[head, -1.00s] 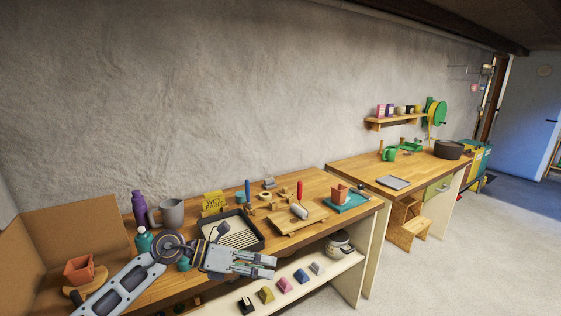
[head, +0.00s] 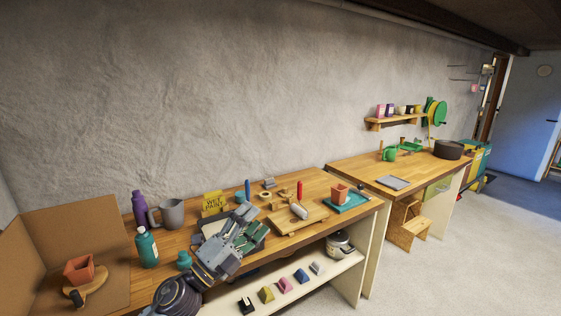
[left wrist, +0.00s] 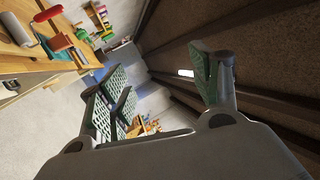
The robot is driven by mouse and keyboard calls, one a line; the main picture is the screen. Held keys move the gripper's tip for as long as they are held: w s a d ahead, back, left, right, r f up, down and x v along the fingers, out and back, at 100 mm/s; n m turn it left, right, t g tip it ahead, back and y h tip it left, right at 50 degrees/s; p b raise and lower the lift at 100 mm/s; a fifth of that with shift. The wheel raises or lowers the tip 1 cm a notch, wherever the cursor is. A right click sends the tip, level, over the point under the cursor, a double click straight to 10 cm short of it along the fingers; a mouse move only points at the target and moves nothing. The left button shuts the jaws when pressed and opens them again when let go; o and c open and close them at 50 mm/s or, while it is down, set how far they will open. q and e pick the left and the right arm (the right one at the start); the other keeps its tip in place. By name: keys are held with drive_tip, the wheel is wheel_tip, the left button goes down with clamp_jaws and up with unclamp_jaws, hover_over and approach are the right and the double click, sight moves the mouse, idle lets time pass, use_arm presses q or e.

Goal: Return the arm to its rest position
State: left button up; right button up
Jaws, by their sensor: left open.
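My left gripper (head: 250,231) is open and empty in the head view. It is above the front part of the near workbench (head: 318,228), in front of the wet-paint sign, and it hides much of the dark tray. In the left wrist view its fingers (left wrist: 160,88) stand wide apart with nothing between them. The wrist view is tilted, with the bench at upper left and the ceiling beams at right. My right gripper does not show.
A teal bottle (head: 147,248), a grey mug (head: 172,213) and a purple bottle (head: 139,208) stand left of the gripper. A terracotta pot (head: 79,269) sits at far left by a cardboard screen (head: 85,231). A paint roller (head: 299,211) lies right. Open floor (head: 410,282) is at right.

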use_arm(q)
drive_tip(key=s+a+f+n+g+y, duration=0.2)
drive_tip(key=a+f+n+y, duration=0.65)
drive_tip(key=f+n, duration=0.25)
drive_tip(key=s+a+f+n+g+y, duration=0.1)
drive_tip(key=s+a+f+n+y, duration=0.1)
drive_tip(key=a+f+n+y, duration=0.75)
drive_tip(key=s+d+f+n+g+h, duration=0.1)
drive_tip(key=s+f+n+g, duration=0.2)
drive_tip(key=s+f+g, duration=0.5)
drive_tip(key=s+d+f+n+g+h, duration=0.15)
drive_tip(key=s+f, duration=0.45)
drive_tip(key=s, duration=0.6)
wheel_tip(320, 180, down, 33)
drive_tip(key=s+g, duration=0.2)
drive_tip(key=s, duration=0.1)
drive_tip(key=s+a+f, duration=0.2)
drive_tip(key=s+f, duration=0.8)
drive_tip(key=s+a+f, duration=0.3)
drive_tip(key=s+f, duration=0.7)
drive_tip(key=s, duration=0.1)
drive_tip(key=shift+s+a+g, duration=0.2)
drive_tip(key=shift+a+g, duration=0.15)
